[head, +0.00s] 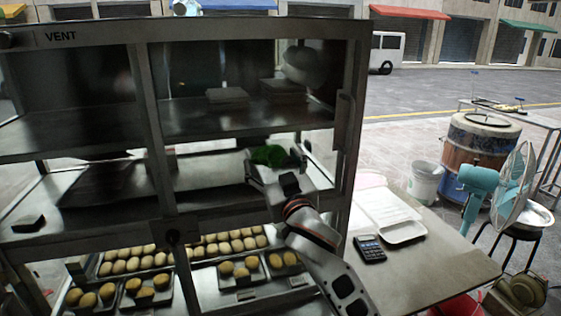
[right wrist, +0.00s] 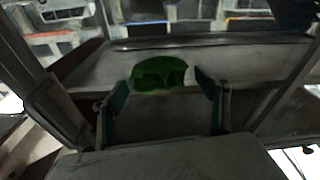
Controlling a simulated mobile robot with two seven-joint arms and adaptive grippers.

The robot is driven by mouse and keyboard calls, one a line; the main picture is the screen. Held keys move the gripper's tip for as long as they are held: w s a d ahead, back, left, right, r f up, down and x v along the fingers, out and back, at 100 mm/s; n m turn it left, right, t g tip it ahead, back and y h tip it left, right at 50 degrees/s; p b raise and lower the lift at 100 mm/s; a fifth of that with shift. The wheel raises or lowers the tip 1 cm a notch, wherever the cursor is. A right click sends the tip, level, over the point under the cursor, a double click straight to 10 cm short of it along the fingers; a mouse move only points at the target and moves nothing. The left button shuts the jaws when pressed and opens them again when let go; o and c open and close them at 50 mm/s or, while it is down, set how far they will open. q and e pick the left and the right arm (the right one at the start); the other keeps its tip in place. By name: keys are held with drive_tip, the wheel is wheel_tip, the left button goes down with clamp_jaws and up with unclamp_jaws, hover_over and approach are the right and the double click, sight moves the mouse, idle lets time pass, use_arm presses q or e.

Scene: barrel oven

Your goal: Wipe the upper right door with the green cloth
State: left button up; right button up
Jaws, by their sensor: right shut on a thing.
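The upper right door (head: 248,130) is a dark-framed glass pane on the front of the cabinet, with an upright handle (head: 343,118) at its right edge. My right gripper (head: 272,168) reaches up from the lower right to the lower middle of this door. It is shut on the crumpled green cloth (head: 268,155). In the right wrist view the cloth (right wrist: 160,72) sits between the two fingertips, facing the pane. I cannot tell whether the cloth touches the glass. My left gripper is not in view.
Trays of round buns (head: 232,243) lie behind the lower doors. To the right a table (head: 440,245) holds a white tray (head: 403,233) and a calculator (head: 370,248). A teal fan (head: 513,185) and a barrel (head: 478,140) stand beyond it.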

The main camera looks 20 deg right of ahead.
drive_tip(key=shift+a, duration=2.75)
drive_tip(key=shift+s, duration=0.15)
drive_tip(key=s, duration=0.6)
drive_tip(key=shift+d, duration=0.15)
drive_tip(key=s, duration=0.3)
